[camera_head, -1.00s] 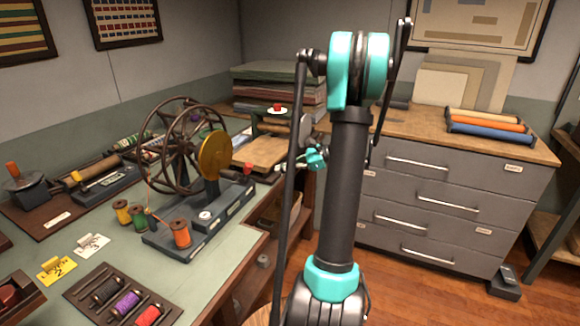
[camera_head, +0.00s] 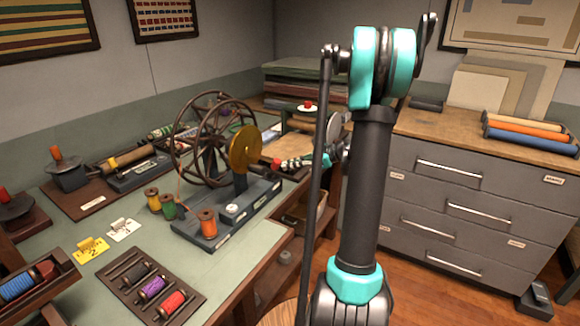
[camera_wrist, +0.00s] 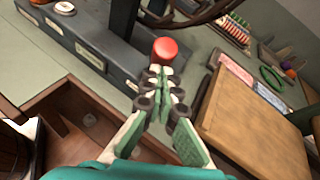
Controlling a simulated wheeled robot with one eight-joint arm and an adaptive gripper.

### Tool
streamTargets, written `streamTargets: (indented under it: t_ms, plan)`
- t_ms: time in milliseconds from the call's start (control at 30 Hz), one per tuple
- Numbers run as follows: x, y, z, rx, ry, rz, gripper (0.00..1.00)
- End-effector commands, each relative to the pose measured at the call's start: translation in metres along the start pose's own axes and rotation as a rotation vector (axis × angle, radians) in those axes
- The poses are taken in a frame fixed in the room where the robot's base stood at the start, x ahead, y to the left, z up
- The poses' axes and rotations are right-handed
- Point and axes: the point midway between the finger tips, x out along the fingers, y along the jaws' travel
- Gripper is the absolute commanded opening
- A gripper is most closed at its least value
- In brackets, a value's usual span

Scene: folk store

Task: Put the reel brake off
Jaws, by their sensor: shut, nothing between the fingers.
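The reel stand on the workbench has a grey base (camera_head: 262,207), a large dark spoked wheel (camera_head: 176,147) and a brass disc (camera_head: 246,150). A red knob (camera_head: 276,164) sticks out at the right end of this base; it looks like the brake's handle, but its setting cannot be told. The red knob also shows in the wrist view (camera_wrist: 164,50), just beyond my fingertips. My gripper (camera_wrist: 158,76) is shut and empty, its tips right by the knob; whether they touch it cannot be told. In the head view my gripper (camera_head: 284,163) points left at the knob.
Orange (camera_head: 207,223), green and yellow spools stand by the base. A spool tray (camera_head: 186,310) lies in front. A wooden board (camera_wrist: 252,125) lies right of my gripper, and an open drawer (camera_wrist: 55,105) is below left. A grey drawer cabinet (camera_head: 455,200) stands right.

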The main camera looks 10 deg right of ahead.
Motion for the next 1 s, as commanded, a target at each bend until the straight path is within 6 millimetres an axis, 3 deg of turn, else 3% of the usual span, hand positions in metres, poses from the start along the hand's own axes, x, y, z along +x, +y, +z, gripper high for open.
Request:
streamTargets:
  t_ms: [667,1000]
  plan:
    - [0.004,-0.004,0.01,0.036,0.104,0.039,0.0]
    - [0.013,-0.013,0.026,0.103,0.294,0.109,0.0]
